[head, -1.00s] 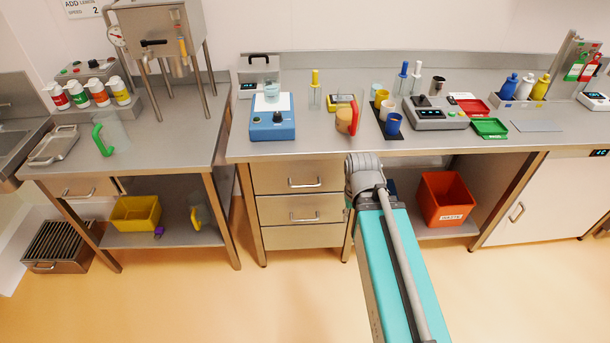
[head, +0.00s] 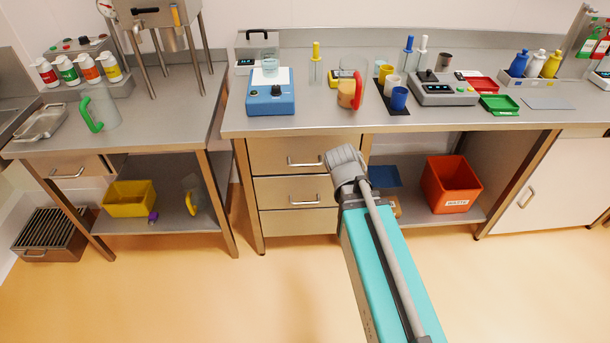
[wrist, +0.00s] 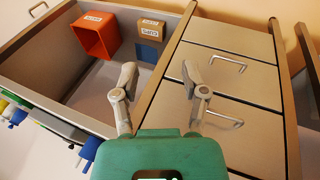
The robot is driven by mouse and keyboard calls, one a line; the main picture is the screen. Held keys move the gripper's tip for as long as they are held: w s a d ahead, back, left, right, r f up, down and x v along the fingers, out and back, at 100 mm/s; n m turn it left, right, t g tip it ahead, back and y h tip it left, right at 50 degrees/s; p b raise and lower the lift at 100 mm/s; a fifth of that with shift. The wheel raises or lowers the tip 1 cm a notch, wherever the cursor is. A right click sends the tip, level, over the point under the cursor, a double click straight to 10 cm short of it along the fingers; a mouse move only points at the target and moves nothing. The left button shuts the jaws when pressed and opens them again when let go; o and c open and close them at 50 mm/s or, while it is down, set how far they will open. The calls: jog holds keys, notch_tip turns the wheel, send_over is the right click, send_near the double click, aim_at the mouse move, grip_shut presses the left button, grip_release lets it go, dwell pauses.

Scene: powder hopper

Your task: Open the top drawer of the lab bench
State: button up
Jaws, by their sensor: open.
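The lab bench's drawer stack shows in the head view below the worktop. Its top drawer (head: 270,155) is shut, with a horizontal bar handle (head: 304,162) on its front. In the wrist view the bench appears upside down, so the top drawer (wrist: 258,140) is the lowest panel on the right. Its handle (wrist: 220,119) lies just right of my gripper's right finger.
The worktop (head: 330,120) overhead carries cups and instruments. Floor in front is clear.

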jog(key=w+f+n+t+h+b, duration=0.25)
jog(key=w+f+b, duration=0.3)
jog(key=b, duration=0.35)
jog(key=n+t+h+b, duration=0.1)
jog(key=n+t+b, duration=1.05)
jog(key=b, duration=1.35)
send_near(305, 165)
notch_tip(305, 165, down, 3)
jog(key=s+a+m+t, duration=0.1)
jog(key=s+m+t, duration=0.1)
jog(key=s, duration=0.1)
jog(key=shift+f, duration=0.1)
jog(key=p+x, duration=0.1)
jog(key=x, duration=0.6)
jog(key=p+x, duration=0.1)
jog(key=x, duration=0.5)
jog(key=shift+w+d+r, duration=0.15)
jog(key=shift+w+r, duration=0.15)
jog(key=shift+w, duration=0.05)
grip_shut()
